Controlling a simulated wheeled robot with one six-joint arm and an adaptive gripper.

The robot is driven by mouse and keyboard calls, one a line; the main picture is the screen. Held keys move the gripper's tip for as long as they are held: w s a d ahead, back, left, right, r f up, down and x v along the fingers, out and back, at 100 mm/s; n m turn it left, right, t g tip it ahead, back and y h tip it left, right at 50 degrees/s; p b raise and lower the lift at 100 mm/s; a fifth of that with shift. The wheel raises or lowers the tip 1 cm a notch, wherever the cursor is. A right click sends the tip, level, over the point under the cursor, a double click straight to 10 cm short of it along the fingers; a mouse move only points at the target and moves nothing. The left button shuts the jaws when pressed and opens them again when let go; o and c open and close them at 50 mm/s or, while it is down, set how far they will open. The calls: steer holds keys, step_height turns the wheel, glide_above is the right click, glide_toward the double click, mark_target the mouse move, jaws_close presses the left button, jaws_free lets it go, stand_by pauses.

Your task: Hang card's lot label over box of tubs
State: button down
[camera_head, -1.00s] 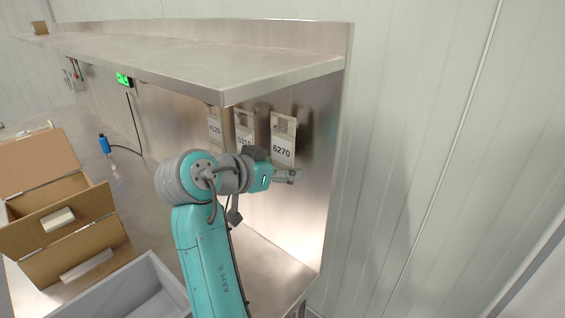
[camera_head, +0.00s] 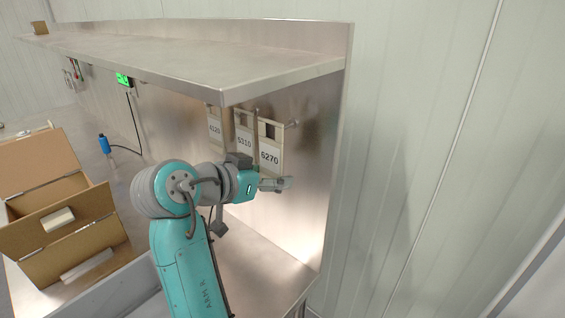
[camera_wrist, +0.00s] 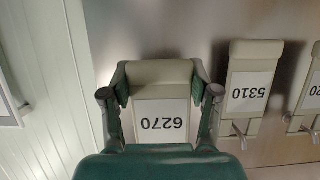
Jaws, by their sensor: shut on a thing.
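My gripper (camera_head: 275,184) is shut on the lot label marked 6270 (camera_head: 270,157), a pale tag with a white number panel. In the wrist view the fingers (camera_wrist: 160,88) grip both sides of this label (camera_wrist: 161,121), its number upside down. In the head view the label is off to the left of a bare peg (camera_head: 292,123). Labels 5310 (camera_head: 245,142) and 6520 or similar (camera_head: 214,129) hang beside it; 5310 also shows in the wrist view (camera_wrist: 249,92). I cannot make out the card, or any tubs in the cartons.
An open cardboard carton (camera_head: 85,240) stands at the left with its flaps up. A grey bin rim (camera_head: 118,290) is in front of it. A steel shelf (camera_head: 200,65) overhangs the labels. A blue handheld device (camera_head: 104,144) and a green display (camera_head: 124,79) are further back.

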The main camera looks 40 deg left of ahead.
steer(key=shift+s+a, duration=0.1)
steer(key=shift+s, duration=1.45)
